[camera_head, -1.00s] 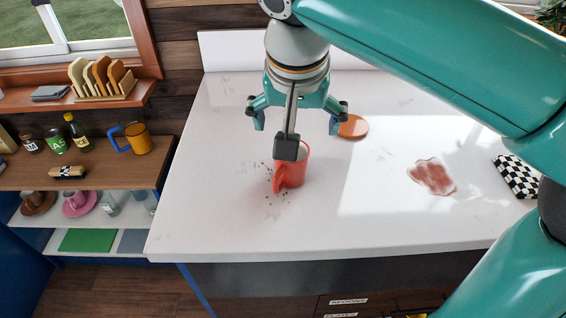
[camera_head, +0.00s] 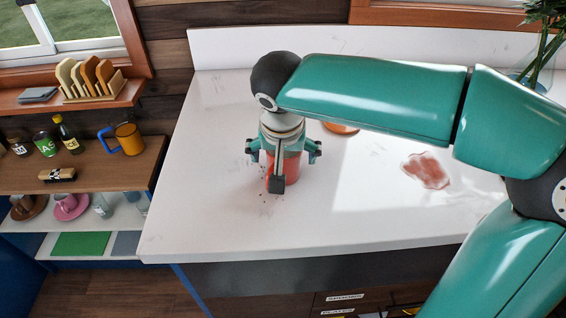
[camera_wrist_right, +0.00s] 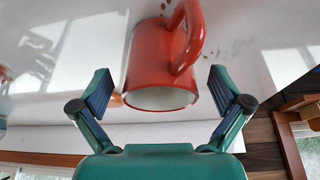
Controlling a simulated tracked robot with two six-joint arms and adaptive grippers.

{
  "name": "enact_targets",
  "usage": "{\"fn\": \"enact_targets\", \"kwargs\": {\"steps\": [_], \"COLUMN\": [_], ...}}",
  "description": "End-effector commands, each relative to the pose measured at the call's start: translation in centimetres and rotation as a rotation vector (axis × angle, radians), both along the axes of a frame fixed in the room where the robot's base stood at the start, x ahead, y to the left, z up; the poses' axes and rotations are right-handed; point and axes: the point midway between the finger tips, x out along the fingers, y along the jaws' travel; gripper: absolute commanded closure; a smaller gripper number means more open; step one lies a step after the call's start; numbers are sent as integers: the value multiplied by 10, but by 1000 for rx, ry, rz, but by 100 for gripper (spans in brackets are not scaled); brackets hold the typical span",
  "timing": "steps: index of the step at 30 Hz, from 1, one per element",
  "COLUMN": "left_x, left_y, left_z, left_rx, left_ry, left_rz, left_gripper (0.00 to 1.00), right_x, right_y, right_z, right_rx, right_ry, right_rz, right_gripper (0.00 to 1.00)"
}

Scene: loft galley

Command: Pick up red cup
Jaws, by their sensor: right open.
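The red cup (camera_head: 289,168) stands on the white counter, mostly hidden behind my right gripper (camera_head: 283,160) in the head view. In the right wrist view the cup (camera_wrist_right: 158,65) lies between the two open fingers of my right gripper (camera_wrist_right: 163,92), its open rim towards the palm and its handle at the upper right. A gap shows between each finger and the cup wall. My left gripper is not in view.
A round wooden disc (camera_head: 341,127) lies behind the cup, partly hidden by my arm. Dark crumbs lie near the cup. Shelves with an orange mug (camera_head: 129,139) stand at the left.

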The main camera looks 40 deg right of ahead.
Motion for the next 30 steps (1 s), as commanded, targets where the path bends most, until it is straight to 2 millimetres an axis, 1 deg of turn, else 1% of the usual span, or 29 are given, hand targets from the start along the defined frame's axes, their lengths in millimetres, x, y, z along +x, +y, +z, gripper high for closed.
{"fn": "enact_targets", "kwargs": {"steps": [3, 8, 9, 11, 12, 22, 30], "left_x": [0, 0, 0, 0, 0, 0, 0], "left_y": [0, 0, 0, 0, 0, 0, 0], "left_z": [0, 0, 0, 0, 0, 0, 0], "left_rx": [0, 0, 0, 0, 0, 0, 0], "left_ry": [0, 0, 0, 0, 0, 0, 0], "left_rz": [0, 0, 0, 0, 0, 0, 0], "left_gripper": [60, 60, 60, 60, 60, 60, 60], "right_x": [2, 2, 2, 2, 2, 2, 2], "right_y": [-2, -1, -1, -1, -1, -1, -1], "right_z": [-6, -6, -6, -6, -6, -6, -4], "right_rx": [1, 0, 0, 0, 0, 0, 0], "right_ry": [1, 0, 0, 0, 0, 0, -1], "right_rz": [0, 1, 1, 1, 1, 1, 1], "right_gripper": [0, 0, 2, 12, 18, 73, 73]}}
